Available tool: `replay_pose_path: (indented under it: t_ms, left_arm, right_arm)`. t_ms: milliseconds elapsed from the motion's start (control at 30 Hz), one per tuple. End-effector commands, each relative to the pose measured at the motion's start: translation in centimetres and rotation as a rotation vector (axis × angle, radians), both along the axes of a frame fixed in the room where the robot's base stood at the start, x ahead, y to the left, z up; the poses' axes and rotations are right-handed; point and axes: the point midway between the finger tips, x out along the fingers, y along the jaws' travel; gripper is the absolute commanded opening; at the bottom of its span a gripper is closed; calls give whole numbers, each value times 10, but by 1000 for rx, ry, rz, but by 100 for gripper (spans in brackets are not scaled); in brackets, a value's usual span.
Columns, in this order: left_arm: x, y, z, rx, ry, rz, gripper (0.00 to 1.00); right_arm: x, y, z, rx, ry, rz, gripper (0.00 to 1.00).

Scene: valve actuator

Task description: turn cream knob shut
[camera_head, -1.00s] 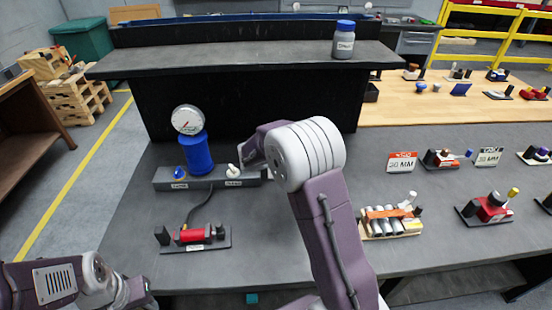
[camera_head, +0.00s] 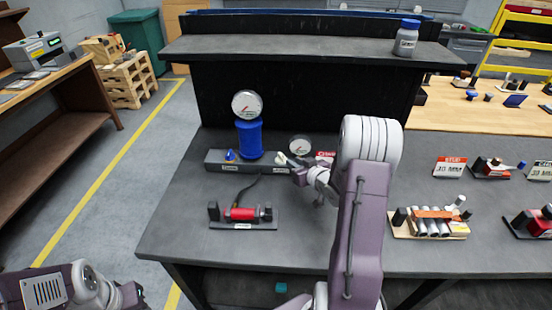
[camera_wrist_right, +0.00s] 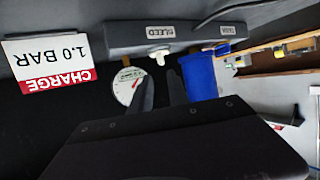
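The cream knob (camera_head: 282,158) stands on the right end of the dark manifold block (camera_head: 217,163). It also shows in the right wrist view (camera_wrist_right: 158,51), by the BLEED label. My right gripper (camera_head: 294,163) is close to the knob's right side in the head view. In the wrist view its two dark fingers (camera_wrist_right: 161,82) are apart, with nothing between them. The knob lies just beyond the fingertips there; contact cannot be told. My left arm is at the bottom left of the head view, and its fingers do not show.
A blue cylinder (camera_head: 249,139) with a gauge (camera_head: 247,104) rises from the block. A second gauge (camera_head: 300,146) and a CHARGE card (camera_wrist_right: 52,62) stand near the gripper. A red fixture (camera_head: 242,214) sits in front. A dark shelf (camera_head: 320,49) overhangs behind.

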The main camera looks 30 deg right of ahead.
Motion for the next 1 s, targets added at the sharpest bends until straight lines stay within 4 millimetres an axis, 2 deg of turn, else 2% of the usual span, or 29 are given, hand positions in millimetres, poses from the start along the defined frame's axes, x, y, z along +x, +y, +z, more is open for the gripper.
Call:
replay_pose_path:
  t_ms: [167,400,533,700,967,1000]
  left_arm:
    - [0,0,11,0,0,0,36]
    - [0,0,50,0,0,0,36]
    - [0,0,67,0,0,0,36]
    - [0,0,75,0,0,0,36]
    - [0,0,74,0,0,0,36]
    - [0,0,74,0,0,0,36]
  right_arm:
    - [14,1,-2,1,2,6,21]
    - [58,1,-15,0,3,7,21]
    - [74,0,-23,-2,2,6,21]
    - [83,0,-32,-2,2,7,21]
    - [85,-1,-35,-4,1,7,21]
    - [85,-1,-35,-4,1,7,15]
